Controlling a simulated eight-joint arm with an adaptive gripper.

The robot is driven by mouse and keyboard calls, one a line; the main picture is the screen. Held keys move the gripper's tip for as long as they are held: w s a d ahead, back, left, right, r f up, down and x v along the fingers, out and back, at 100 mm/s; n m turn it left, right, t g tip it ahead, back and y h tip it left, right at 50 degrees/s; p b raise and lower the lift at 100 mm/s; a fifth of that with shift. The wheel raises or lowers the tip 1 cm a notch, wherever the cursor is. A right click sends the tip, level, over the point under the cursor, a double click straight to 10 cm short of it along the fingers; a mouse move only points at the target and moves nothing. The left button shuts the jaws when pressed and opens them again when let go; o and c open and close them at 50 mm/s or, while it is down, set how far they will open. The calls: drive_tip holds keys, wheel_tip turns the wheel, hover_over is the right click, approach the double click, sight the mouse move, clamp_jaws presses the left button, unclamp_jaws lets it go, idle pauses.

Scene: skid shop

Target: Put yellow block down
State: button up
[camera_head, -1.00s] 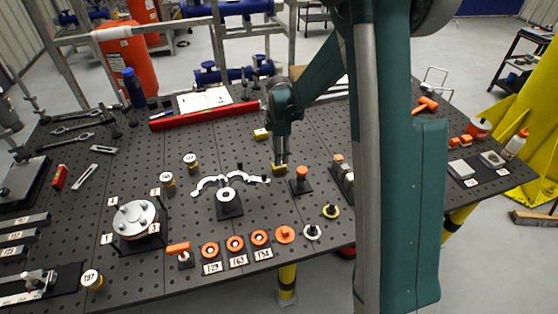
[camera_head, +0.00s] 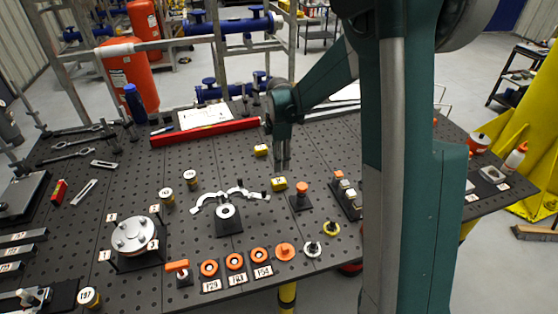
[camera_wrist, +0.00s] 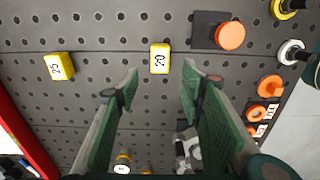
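A yellow block marked 20 (camera_wrist: 160,58) lies on the black perforated table, just beyond my open fingertips in the wrist view. In the head view the same block (camera_head: 278,184) sits just below my gripper (camera_head: 282,168), apart from the fingers. A second yellow block, marked 25 (camera_wrist: 59,66), lies to its left in the wrist view; it also shows in the head view (camera_head: 261,150). My gripper (camera_wrist: 160,82) has its two green fingers spread wide with nothing between them.
An orange-topped part on a dark base (camera_head: 302,195) stands close right of the block. A silver-armed fixture (camera_head: 229,213) is to its left front. A red bar (camera_head: 205,132) lies behind. Orange rings (camera_head: 235,261) line the front edge.

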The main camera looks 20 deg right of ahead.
drive_tip(key=s+a+r+m+t, duration=0.25)
drive_tip(key=s+r+m, duration=0.55)
drive_tip(key=s+r, duration=0.85)
drive_tip(key=s+r+m+t, duration=0.1)
drive_tip(key=s+m+t, duration=0.3)
drive_tip(key=s+m, duration=0.6)
drive_tip(key=shift+s+a+t, duration=0.25)
drive_tip(key=shift+s+t, duration=0.1)
drive_tip(key=shift+s, duration=4.5)
drive_tip(key=shift+o, duration=0.3)
drive_tip(key=shift+w+r, duration=0.1)
